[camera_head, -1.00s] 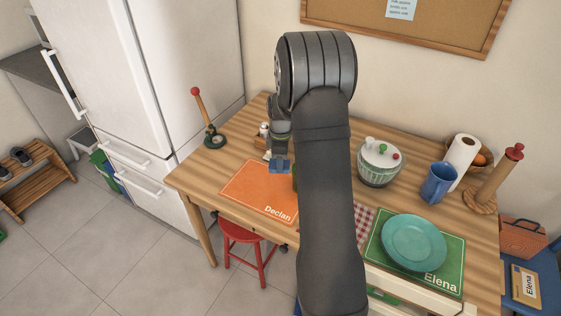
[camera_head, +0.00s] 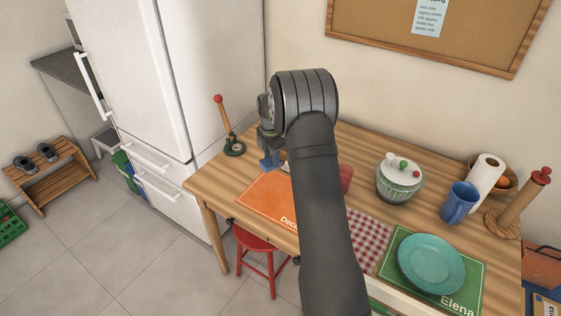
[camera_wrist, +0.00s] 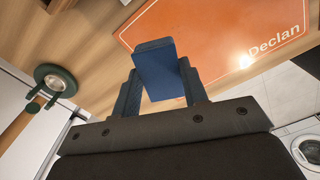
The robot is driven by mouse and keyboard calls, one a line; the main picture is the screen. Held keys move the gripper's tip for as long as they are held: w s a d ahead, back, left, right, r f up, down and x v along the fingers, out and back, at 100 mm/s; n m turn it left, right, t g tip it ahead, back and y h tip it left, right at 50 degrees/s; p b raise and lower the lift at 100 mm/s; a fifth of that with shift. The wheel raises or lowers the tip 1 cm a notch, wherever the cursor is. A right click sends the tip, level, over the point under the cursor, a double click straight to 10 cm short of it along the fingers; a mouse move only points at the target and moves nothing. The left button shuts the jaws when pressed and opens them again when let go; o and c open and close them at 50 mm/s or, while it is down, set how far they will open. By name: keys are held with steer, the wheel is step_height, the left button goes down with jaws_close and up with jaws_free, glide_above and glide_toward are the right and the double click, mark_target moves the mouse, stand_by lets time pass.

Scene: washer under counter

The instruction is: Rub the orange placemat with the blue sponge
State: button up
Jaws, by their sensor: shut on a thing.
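The orange placemat (camera_head: 266,197), marked "Declan", lies flat on the left part of the wooden table. In the wrist view the placemat (camera_wrist: 200,35) is at the upper right. My gripper (camera_head: 271,160) is shut on the blue sponge, near the placemat's far edge in the head view. In the wrist view the blue sponge (camera_wrist: 158,68) sits between the two fingers of my gripper (camera_wrist: 160,90). Whether the sponge touches the placemat or table cannot be told. My arm hides the placemat's right part in the head view.
A dark-based stand with a red-tipped rod (camera_head: 227,125) is left of my gripper. To the right are a checkered cloth (camera_head: 366,238), a teal plate (camera_head: 431,263) on a green placemat (camera_head: 391,255), a lidded jar (camera_head: 398,182) and a blue mug (camera_head: 460,203).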

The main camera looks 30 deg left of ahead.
steer(key=shift+f, duration=3.4)
steer(key=shift+d+f, duration=0.75)
steer(key=shift+d, duration=0.05)
steer(key=shift+c, duration=0.8)
steer(key=shift+d, duration=1.1)
steer(key=shift+a+r, duration=0.15)
steer(key=shift+a, duration=1.9)
steer(key=shift+d+r, duration=0.1)
steer(key=shift+r, duration=3.95)
